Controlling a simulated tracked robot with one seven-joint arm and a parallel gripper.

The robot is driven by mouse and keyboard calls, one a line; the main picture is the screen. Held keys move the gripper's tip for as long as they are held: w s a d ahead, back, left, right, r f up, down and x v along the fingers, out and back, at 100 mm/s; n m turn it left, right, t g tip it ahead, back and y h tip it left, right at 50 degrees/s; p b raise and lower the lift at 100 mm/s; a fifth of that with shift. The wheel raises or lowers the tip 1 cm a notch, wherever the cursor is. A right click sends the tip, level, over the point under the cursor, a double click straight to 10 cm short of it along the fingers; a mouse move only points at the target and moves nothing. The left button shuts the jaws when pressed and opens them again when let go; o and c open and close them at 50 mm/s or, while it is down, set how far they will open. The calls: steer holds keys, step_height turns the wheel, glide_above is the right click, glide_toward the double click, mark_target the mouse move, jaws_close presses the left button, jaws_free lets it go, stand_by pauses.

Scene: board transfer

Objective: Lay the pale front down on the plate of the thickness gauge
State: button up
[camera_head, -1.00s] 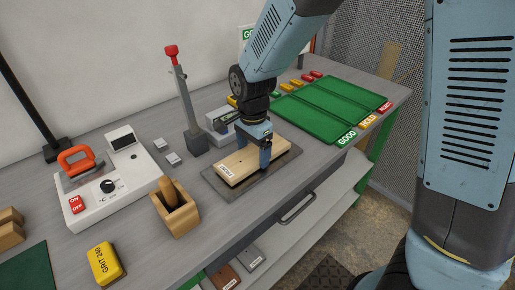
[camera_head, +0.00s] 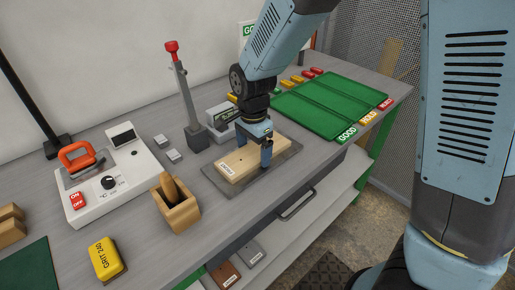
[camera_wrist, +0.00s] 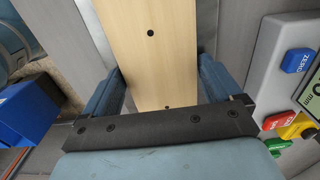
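The pale front (camera_head: 246,162), a long light wooden board with a small label on its near left end, lies flat over the dark plate (camera_head: 212,177) of the thickness gauge (camera_head: 222,117). I cannot see any gap between board and plate. My gripper (camera_head: 266,155) reaches down over the middle of the board, one finger along its near side. In the wrist view, the board (camera_wrist: 150,55) runs between both fingers, which appear to touch its edges. The gauge body (camera_wrist: 275,85) with coloured buttons and a display shows at right there. The board's underside is hidden.
Green trays marked GOOD, HOLD and REJECT (camera_head: 325,107) lie at the back right. A red-handled lever stand (camera_head: 185,100) stands behind the plate. A wooden box (camera_head: 178,215), a white control unit (camera_head: 110,180) and a yellow grit block (camera_head: 105,260) are at left.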

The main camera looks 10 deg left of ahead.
steer(key=shift+o, duration=0.6)
step_height(320, 180, up, 14)
steer(key=shift+f, duration=0.15)
stand_by(0.4)
